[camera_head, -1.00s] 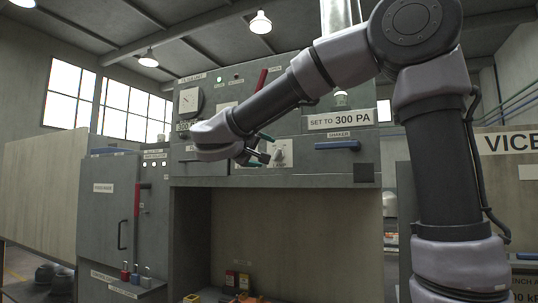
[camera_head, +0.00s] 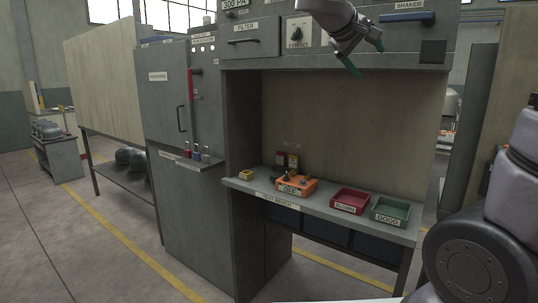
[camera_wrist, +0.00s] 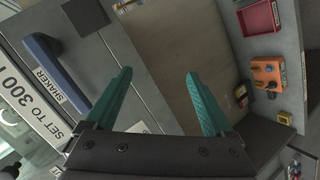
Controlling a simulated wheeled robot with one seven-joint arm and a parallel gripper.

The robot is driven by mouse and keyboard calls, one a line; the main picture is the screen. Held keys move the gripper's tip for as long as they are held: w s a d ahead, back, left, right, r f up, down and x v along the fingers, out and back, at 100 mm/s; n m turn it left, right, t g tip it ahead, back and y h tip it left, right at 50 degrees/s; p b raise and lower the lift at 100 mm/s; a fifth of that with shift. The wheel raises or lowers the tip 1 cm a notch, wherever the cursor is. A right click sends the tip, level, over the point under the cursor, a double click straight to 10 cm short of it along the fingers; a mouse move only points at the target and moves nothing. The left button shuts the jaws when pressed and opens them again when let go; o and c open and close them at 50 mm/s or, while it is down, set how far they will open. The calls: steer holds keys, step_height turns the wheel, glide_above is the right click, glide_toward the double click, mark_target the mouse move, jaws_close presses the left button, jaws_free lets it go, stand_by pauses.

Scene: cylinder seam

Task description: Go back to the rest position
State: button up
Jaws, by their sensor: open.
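My gripper (camera_head: 366,58) is at the top of the head view, in front of the upper panel of the grey cabinet (camera_head: 242,110). Its two green fingers are spread apart with nothing between them. In the wrist view my gripper (camera_wrist: 160,100) also shows open and empty, in front of the cabinet, with the blue shaker handle (camera_wrist: 55,72) to its left. The extract switch (camera_head: 298,31) is just left of my gripper in the head view.
A shelf (camera_head: 262,190) below holds an orange box (camera_head: 297,186), a red tray (camera_head: 350,200) and a green tray (camera_head: 390,211). A grey side cabinet (camera_head: 165,95) with small coloured padlocks (camera_head: 197,153) stands at left. Open floor (camera_head: 60,240) lies at the front left.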

steer(key=s+d+f+m+g+y, duration=0.2)
steer(key=s+d+f+g+y, duration=0.25)
steer(key=s+f, duration=0.45)
steer(key=s+a+f+m+t+y, duration=0.2)
steer(key=s+a+m+t+y, duration=0.1)
steer(key=s+a+m+y, duration=0.1)
steer(key=shift+s+f+m+y, duration=0.2)
steer(key=shift+s+m+y, duration=0.3)
steer(key=shift+s+y, duration=0.75)
steer(key=shift+w+a, duration=0.1)
steer(key=shift+w, duration=0.15)
